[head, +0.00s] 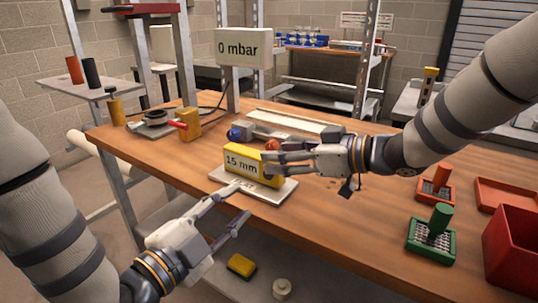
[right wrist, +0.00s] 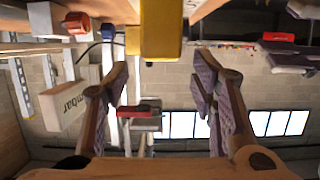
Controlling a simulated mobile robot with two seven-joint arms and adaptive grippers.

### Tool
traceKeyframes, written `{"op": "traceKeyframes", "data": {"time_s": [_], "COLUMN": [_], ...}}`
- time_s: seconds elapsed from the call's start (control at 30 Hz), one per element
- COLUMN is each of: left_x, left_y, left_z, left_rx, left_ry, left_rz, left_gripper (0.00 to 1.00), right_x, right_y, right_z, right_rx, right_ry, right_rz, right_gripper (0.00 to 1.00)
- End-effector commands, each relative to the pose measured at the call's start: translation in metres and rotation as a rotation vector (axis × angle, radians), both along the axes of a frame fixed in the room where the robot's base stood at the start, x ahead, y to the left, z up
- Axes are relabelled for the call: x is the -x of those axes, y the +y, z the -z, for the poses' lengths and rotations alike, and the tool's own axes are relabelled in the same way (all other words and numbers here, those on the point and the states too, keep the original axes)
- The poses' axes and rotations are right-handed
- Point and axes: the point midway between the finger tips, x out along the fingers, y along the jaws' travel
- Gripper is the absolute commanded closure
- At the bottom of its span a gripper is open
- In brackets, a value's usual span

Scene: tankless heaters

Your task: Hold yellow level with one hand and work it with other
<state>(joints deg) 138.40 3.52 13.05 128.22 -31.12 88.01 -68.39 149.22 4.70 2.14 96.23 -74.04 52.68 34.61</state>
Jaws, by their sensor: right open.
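The yellow level (head: 252,168), a block marked "15 mm", sits on a pale plate (head: 277,192) near the table's front edge. My right gripper (head: 268,163) is open, with its fingertips at the right end of the level. In the right wrist view the yellow level (right wrist: 160,35) is beyond the gap between the open fingers (right wrist: 162,72); contact cannot be told. My left gripper (head: 239,202) is open and empty in front of the plate. Its upper fingertip overlaps the plate's front edge in the picture; touching cannot be told.
Behind the level lie a device with a blue knob (head: 236,134) and an orange-red knob (head: 271,145). A "0 mbar" display (head: 242,48) stands at the back. Green (head: 432,241) and orange (head: 434,192) brushes and a red bin (head: 511,250) are at the right.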

Motion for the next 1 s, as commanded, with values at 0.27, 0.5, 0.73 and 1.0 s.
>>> {"op": "traceKeyframes", "data": {"time_s": [0.27,0.5,0.73,1.0], "left_x": [0.000,0.000,0.000,0.000], "left_y": [0.000,0.000,0.000,0.000], "left_z": [0.000,0.000,0.000,0.000], "left_rx": [0.000,0.000,0.000,0.000], "left_ry": [0.000,0.000,0.000,0.000], "left_rz": [0.000,0.000,0.000,0.000], "left_gripper": [0.67,0.67,0.67,0.67], "right_x": [-0.034,-0.045,-0.045,-0.044], "right_y": [0.049,0.063,0.063,0.063], "right_z": [0.020,0.024,0.024,0.024], "right_rx": [0.000,0.000,0.000,0.000], "right_ry": [0.001,0.002,0.002,0.002], "right_rz": [-0.002,0.000,0.000,0.000], "right_gripper": [0.48,0.48,0.53,1.00]}}
